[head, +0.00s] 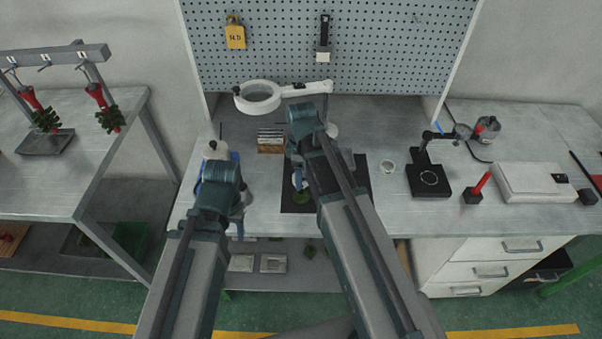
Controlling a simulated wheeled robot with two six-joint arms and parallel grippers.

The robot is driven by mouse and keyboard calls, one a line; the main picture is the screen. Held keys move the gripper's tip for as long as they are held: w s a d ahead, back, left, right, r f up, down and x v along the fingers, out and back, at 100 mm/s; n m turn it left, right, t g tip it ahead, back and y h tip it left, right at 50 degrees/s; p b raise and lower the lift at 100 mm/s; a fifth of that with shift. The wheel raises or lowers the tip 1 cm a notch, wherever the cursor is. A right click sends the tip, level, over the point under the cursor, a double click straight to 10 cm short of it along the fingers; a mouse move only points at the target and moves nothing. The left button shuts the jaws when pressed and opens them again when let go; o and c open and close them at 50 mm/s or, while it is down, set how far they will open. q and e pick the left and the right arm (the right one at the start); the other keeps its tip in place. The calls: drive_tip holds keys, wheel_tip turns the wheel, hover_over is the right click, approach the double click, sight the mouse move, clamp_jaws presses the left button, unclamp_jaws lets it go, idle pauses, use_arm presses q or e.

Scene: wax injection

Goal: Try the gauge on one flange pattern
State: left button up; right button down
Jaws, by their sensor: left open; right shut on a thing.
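A dark mat (357,181) lies on the middle bench. A small green piece (303,198), which looks like a flange pattern, shows on the mat, partly covered by my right arm. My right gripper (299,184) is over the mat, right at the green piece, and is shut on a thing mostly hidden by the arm. I cannot make out the gauge or tell whether it touches the green piece. My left gripper (240,222) is open near the bench's front edge, left of the mat, and mostly hidden behind its own wrist.
A ring magnifier (258,96) stands behind my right wrist, near a block of upright plates (270,140). A white bottle (214,150) is at left. A small pale cup (388,167) and a black stand (428,180) are right of the mat. Bench between them is clear.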

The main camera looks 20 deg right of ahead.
sight(301, 192)
drive_tip(key=shift+f, duration=0.1)
drive_tip(key=shift+f+b, duration=2.45)
drive_tip(key=shift+b, duration=0.05)
drive_tip(key=shift+f+b, duration=1.1)
drive_tip(key=shift+b, duration=0.05)
idle(2.3)
idle(0.4)
drive_tip(key=shift+r+p, duration=3.2)
